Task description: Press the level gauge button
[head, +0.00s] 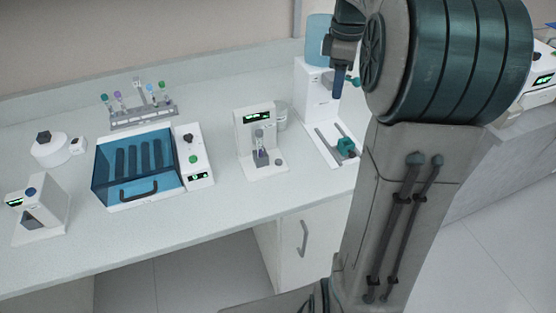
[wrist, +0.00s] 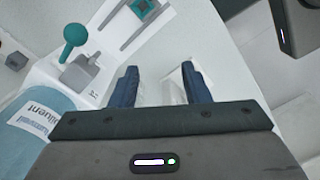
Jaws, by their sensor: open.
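My gripper (wrist: 162,82) is open and empty, its two dark blue fingers apart in the wrist view. In the head view its blue fingertips (head: 338,82) hang beside the white dispenser (head: 318,100) at the back right. No label in view says which device is the level gauge. A small white device (head: 262,138) with a green display holds a tube, left of my gripper. My gripper is far from that button.
A blue-lidded box (head: 138,168) with a control panel (head: 194,158) stands mid-bench, before a tube rack (head: 138,108). A round white device (head: 50,150) is at left. A blue diluent bottle (wrist: 40,125) and teal-knobbed lever (wrist: 75,33) are close to my gripper. The front bench strip is clear.

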